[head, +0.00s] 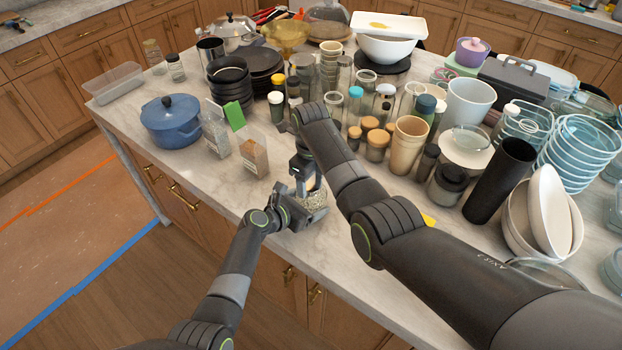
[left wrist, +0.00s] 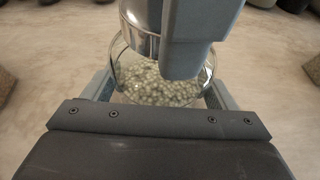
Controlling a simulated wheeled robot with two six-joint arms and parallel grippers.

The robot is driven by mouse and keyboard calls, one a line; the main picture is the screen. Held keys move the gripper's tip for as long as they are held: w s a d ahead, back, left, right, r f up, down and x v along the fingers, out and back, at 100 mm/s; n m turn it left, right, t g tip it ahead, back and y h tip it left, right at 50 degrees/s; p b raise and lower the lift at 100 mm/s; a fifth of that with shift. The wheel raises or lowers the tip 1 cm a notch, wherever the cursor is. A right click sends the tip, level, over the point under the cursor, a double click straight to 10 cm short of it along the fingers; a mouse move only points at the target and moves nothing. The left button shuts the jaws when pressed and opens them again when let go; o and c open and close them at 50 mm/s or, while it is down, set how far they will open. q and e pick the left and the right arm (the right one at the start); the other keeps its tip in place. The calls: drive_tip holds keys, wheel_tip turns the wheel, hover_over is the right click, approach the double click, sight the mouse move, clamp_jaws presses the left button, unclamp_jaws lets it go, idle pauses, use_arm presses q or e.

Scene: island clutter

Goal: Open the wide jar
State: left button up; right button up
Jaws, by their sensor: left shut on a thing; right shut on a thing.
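The wide jar (left wrist: 155,85) is clear glass, partly filled with small pale beads. It stands near the counter's front edge in the head view (head: 311,197), mostly hidden by my grippers. My left gripper (head: 312,208) is shut around the jar's body; its fingers (left wrist: 160,92) show on both sides in the left wrist view. My right gripper (head: 306,180) comes down from above and is shut on the shiny metal lid (left wrist: 139,38) at the jar's top. The right gripper's finger hides part of the lid and rim, so I cannot tell whether they touch.
A blue pot (head: 171,123) is farther left. Crowded jars, a black cylinder (head: 498,180) and bowls fill the right. Counter left of my left gripper is bare.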

drive_tip(key=n, duration=1.4)
drive_tip(key=shift+w+r, duration=0.1)
drive_tip(key=n, duration=0.4)
drive_tip(key=shift+n, duration=0.4)
drive_tip(key=n, duration=1)
drive_tip(key=shift+n, duration=0.4)
drive_tip(key=n, duration=1.8)
drive_tip(key=shift+r+n, duration=0.1)
drive_tip(key=shift+n, duration=0.2)
drive_tip(key=n, duration=0.5)
drive_tip(key=shift+n, duration=0.4)
